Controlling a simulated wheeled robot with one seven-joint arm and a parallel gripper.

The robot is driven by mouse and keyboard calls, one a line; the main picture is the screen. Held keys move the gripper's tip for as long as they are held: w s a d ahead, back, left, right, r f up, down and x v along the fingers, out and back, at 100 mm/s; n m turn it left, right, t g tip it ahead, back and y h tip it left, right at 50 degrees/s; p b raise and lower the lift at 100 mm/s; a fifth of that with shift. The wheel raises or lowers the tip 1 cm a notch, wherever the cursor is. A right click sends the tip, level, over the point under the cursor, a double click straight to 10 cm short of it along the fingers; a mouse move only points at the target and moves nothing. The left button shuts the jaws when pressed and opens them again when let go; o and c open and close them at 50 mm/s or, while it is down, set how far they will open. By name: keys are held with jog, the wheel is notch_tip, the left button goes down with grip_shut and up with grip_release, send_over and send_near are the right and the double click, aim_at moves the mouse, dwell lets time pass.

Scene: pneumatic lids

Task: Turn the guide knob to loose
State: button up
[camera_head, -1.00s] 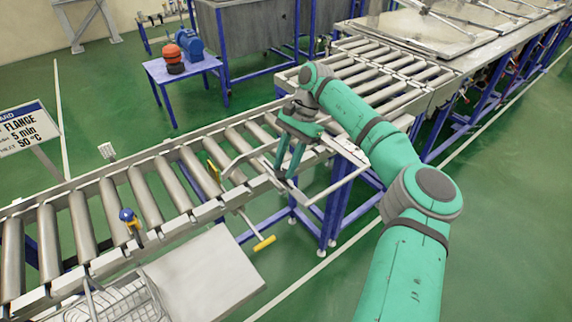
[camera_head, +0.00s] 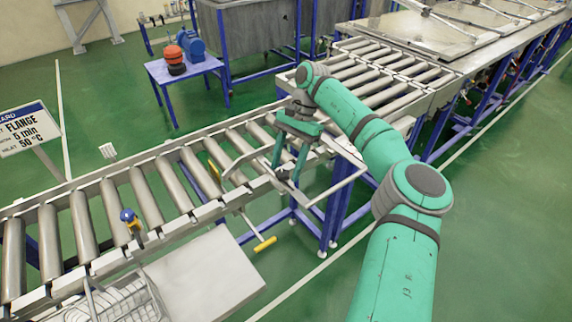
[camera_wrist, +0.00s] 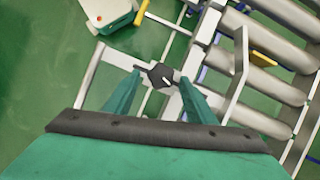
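The guide knob is a small dark knob (camera_wrist: 160,76) with a white pointer line, on a pale metal bracket in the wrist view. In the head view a dark spot that looks like the knob (camera_head: 283,175) shows low between my fingers. My gripper (camera_wrist: 161,77) is open, with one green fingertip on each side of the knob. A gap shows between at least the left fingertip and the knob. In the head view my gripper (camera_head: 286,173) points down over the conveyor's near edge. I cannot tell whether the fingertips are level with the knob or above it.
A metal guide rail frame (camera_head: 335,185) stands out beside my gripper. A yellow-ended lever (camera_head: 264,243) hangs below the conveyor edge. A blue-topped handle (camera_head: 127,215) stands further left on the rollers (camera_head: 147,200). A flange sign (camera_head: 28,130) stands at the left.

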jog(key=v, duration=1)
jog(key=shift+w+r, duration=0.2)
jog(key=shift+r, duration=0.15)
